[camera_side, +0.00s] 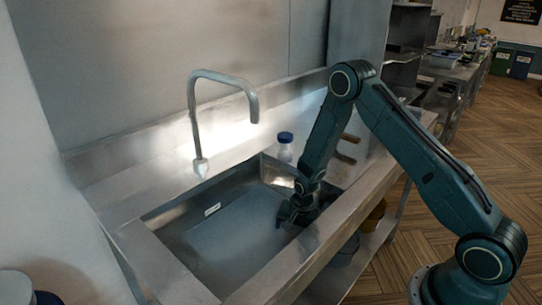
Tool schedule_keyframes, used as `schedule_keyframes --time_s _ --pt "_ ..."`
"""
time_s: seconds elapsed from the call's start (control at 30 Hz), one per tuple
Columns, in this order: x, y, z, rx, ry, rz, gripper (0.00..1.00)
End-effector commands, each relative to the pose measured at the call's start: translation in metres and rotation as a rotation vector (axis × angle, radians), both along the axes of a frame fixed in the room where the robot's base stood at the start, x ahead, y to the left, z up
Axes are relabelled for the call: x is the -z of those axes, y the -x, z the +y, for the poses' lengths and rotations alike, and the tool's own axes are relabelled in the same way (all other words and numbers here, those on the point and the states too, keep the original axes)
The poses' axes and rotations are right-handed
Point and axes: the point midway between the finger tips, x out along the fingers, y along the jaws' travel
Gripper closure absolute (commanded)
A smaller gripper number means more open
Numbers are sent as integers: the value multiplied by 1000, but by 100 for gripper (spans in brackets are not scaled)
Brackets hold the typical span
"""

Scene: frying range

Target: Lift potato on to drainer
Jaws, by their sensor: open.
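My gripper (287,217) is down inside the right part of the metal sink basin (185,238), near its right wall. It is dark and small in this view, and its fingers point down and left. I see no potato; the gripper and wrist may hide one. The drainer cannot be made out for certain; a flat metal surface (345,168) lies to the right of the basin, partly behind my arm.
A tall curved tap (222,78) stands behind the basin. A clear bottle with a blue cap (285,146) stands at the basin's back edge. Brown handle-like things (348,148) are right of my forearm. The basin's left part looks clear.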

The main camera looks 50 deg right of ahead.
Motion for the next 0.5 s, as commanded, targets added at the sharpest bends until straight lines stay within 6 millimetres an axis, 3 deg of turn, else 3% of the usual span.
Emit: schedule_keyframes --time_s 0.17,0.5 --pt "10 -2 0 0 0 0 16" --pt "11 -2 0 0 0 -1 16"
